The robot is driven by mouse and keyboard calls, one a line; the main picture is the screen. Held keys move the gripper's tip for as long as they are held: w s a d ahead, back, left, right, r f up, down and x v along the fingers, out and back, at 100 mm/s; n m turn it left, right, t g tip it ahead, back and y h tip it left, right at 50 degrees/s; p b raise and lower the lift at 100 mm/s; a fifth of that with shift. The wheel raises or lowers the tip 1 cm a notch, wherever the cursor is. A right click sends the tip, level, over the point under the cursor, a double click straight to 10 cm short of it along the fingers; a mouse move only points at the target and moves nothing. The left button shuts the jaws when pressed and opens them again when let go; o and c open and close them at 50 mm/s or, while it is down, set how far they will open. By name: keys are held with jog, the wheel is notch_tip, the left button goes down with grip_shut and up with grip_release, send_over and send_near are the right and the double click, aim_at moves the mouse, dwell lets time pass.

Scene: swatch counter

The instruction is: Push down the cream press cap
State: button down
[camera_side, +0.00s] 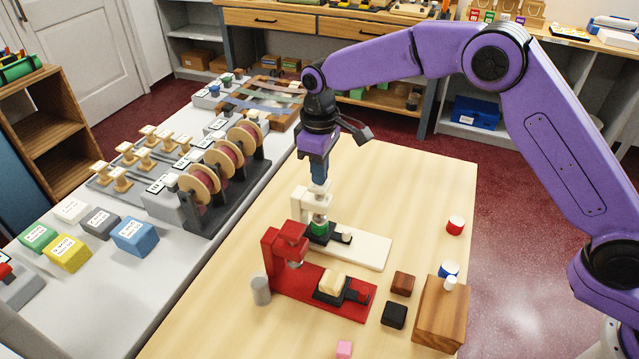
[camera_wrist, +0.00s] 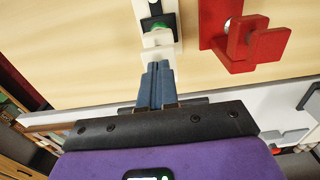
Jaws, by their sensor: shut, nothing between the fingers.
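The cream press stands on the wooden table, its pale base (camera_side: 368,250) reaching to the right. Its cream cap (camera_side: 320,189) is at the top of the press head, directly under my gripper (camera_side: 319,183). The blue fingers are together and empty, pointing down, with their tips at or just above the cap; I cannot tell whether they touch. A green piece (camera_side: 319,229) sits in a dark holder under the press head. In the wrist view my fingers (camera_wrist: 157,68) end at the cream press head (camera_wrist: 158,40), and they hide part of it.
A red press (camera_side: 322,292) stands close in front, with a cream block (camera_side: 333,281) on its slide. A grey cylinder (camera_side: 261,290), dark block (camera_side: 394,315), brown block (camera_side: 403,283) and wooden box (camera_side: 440,312) stand nearby. The table's back right is clear.

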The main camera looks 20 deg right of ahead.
jog(key=shift+f, duration=0.9)
dwell(0.3)
jog(key=shift+r, duration=4.1)
jog(key=shift+s, duration=0.1)
jog(key=s+d+r+n, duration=0.1)
jog(key=s+d+r, duration=0.1)
jog(key=s+d, duration=0.5)
jog(key=s+d+r+n, duration=0.1)
jog(key=s+d+r, duration=0.1)
jog(key=s, duration=0.8)
jog(key=s+d+f, duration=0.1)
jog(key=s+d, duration=0.7)
jog(key=s, duration=0.2)
jog(key=s+d+f+n, duration=0.1)
jog(key=s+d+f, duration=0.1)
jog(key=s+d, duration=0.6)
jog(key=shift+s+d+f+n, duration=0.25)
jog(key=shift+s+f+n, duration=0.05)
jog(key=shift+s, duration=0.65)
